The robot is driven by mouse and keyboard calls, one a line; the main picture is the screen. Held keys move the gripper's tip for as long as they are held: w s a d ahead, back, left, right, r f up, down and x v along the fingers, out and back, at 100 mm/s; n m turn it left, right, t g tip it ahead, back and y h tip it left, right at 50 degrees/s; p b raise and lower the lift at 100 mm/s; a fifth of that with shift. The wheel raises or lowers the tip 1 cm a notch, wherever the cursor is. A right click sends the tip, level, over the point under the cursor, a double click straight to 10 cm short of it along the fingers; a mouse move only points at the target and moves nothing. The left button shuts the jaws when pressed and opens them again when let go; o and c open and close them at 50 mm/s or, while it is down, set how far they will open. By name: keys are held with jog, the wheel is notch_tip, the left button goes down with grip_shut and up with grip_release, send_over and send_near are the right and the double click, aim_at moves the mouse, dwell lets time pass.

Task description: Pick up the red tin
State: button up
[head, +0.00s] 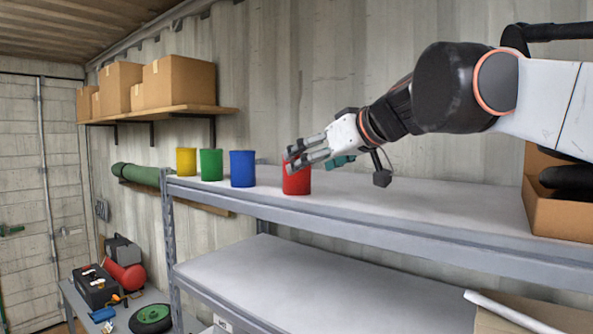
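The red tin (297,183) stands upright on the top shelf board (400,200), at the right end of a row of tins. My gripper (291,160) reaches in from the right, with its fingers across the upper part of the red tin. The fingers hide part of the tin's rim and side. I cannot tell whether they are closed on it or only overlap it in this view. The blue tin (242,169), green tin (211,165) and yellow tin (186,161) stand to its left, apart from it.
A cardboard box (560,216) with dark contents stands at the shelf's right end. The board between it and the red tin looks clear. A wall shelf (190,110) with boxes is at the upper left. A low bench with tools (100,285) is at the lower left.

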jog(key=shift+w+a+f, duration=0.15)
jog(key=shift+w+a, duration=0.1)
jog(key=shift+a, duration=0.25)
jog(key=p+x, duration=0.2)
jog(key=x, duration=0.3)
jog(key=shift+w, duration=0.2)
jog(key=shift+d, duration=0.1)
jog(key=shift+c, duration=0.6)
jog(key=c, duration=1.3)
